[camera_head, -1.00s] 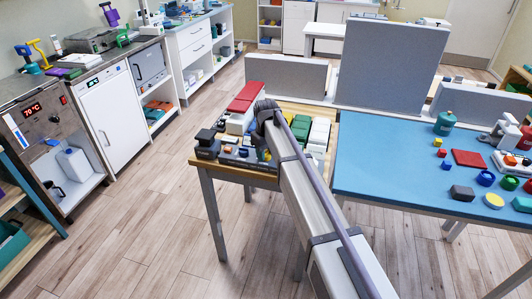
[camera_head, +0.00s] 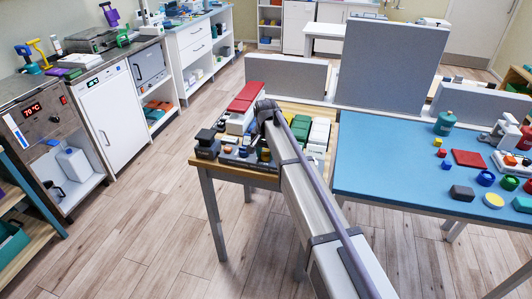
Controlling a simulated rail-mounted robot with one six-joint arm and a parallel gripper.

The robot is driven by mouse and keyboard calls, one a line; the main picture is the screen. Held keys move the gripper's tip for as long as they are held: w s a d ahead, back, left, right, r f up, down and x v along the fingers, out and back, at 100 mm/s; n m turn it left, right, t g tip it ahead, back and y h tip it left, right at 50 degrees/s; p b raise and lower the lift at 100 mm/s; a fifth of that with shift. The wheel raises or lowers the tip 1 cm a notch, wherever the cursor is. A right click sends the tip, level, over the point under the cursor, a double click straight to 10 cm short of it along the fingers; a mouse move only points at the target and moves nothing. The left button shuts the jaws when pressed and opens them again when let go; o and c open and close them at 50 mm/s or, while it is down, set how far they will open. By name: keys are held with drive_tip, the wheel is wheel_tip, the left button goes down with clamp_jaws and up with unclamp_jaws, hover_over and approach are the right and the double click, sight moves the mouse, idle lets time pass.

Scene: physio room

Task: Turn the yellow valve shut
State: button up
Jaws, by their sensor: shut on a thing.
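My arm (camera_head: 312,195) reaches from the bottom right up to the wooden table (camera_head: 200,176), and its bent end is over the middle of that table. My gripper's fingers are hidden behind the arm, so I cannot see what they touch. I cannot make out a yellow valve for certain. A small yellow patch shows beside the arm's end, too small and too covered to name. A round yellow-topped piece (camera_head: 494,200) lies on the blue table, and a yellow tool (camera_head: 41,50) stands on the left counter, both well away from the arm.
The wooden table is crowded with a red-topped box (camera_head: 246,96), white boxes (camera_head: 319,133), green pieces (camera_head: 301,127) and dark devices (camera_head: 207,144) close around the arm. Grey panels (camera_head: 395,65) stand behind. The blue table (camera_head: 385,165) is to the right. The floor at left is clear.

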sight(266, 152)
drive_tip(key=shift+m, duration=1.9)
drive_tip(key=o, duration=0.9)
wheel_tip(266, 152, up, 11)
drive_tip(key=p, duration=1)
drive_tip(key=shift+f+p, duration=0.1)
drive_tip(key=shift+p, duration=0.3)
